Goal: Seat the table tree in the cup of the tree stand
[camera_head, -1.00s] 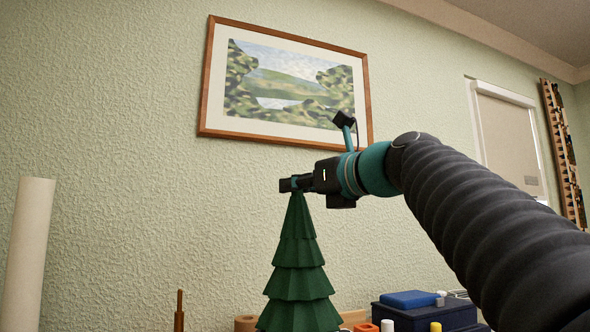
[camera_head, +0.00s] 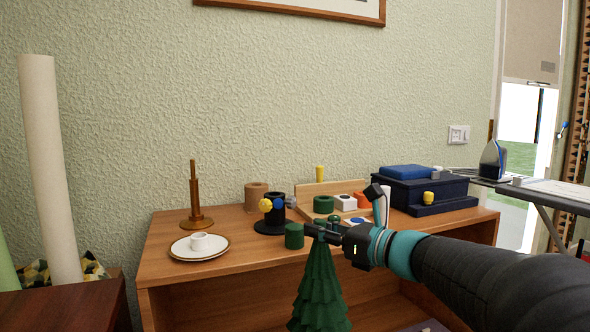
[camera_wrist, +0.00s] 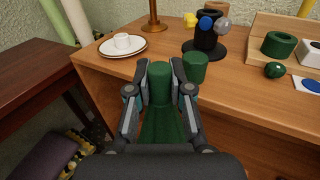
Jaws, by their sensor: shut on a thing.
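The table tree (camera_head: 319,290) is a dark green tiered cone. My gripper (camera_head: 320,232) is shut on its narrow top, and the tree hangs upright in front of the table's front edge. In the wrist view the top of the tree (camera_wrist: 160,85) sits between my fingers, with the tiers spreading below. What looks like the tree stand (camera_head: 270,226) is a black cup on a round black base, with yellow, blue and grey knobs around its rim. It stands on the table beyond my gripper, and also shows in the wrist view (camera_wrist: 206,42).
A green cylinder (camera_head: 294,237) is near my fingertips, by the table's front edge. A white plate (camera_head: 188,252) with a small white cup and a wooden post (camera_head: 194,200) are to the left. A wooden tray (camera_head: 300,191) and dark blue boxes (camera_head: 420,190) are to the right.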

